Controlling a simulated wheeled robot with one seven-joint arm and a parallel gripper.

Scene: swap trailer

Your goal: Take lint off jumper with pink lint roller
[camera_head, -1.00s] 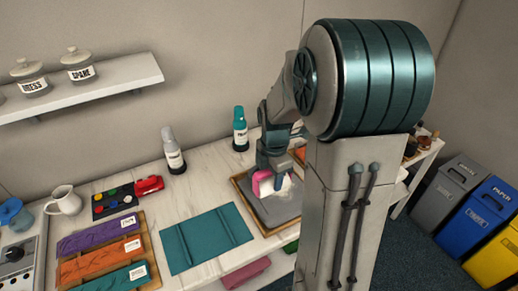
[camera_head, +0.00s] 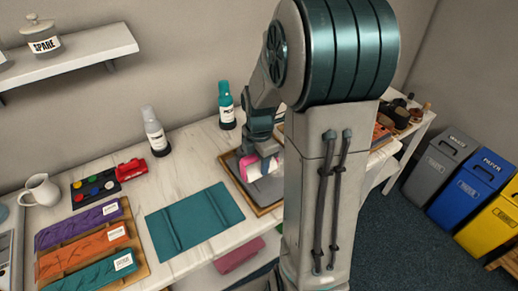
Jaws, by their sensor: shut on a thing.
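My gripper (camera_head: 264,150) is shut on the pink lint roller (camera_head: 251,170), whose pink end and white part show below the fingers. The roller is over the grey jumper (camera_head: 270,188), which lies folded on a wood-edged board (camera_head: 232,174) on the table. I cannot tell whether the roller touches the cloth. My arm hides the right part of the jumper and board. Lint on the jumper is too small to make out.
A teal folded cloth (camera_head: 195,221) lies left of the board. A teal bottle (camera_head: 226,106) and a grey bottle (camera_head: 156,132) stand behind. Purple, orange and teal folded items fill a rack (camera_head: 136,269) at the left. Bins (camera_head: 478,190) stand on the floor at right.

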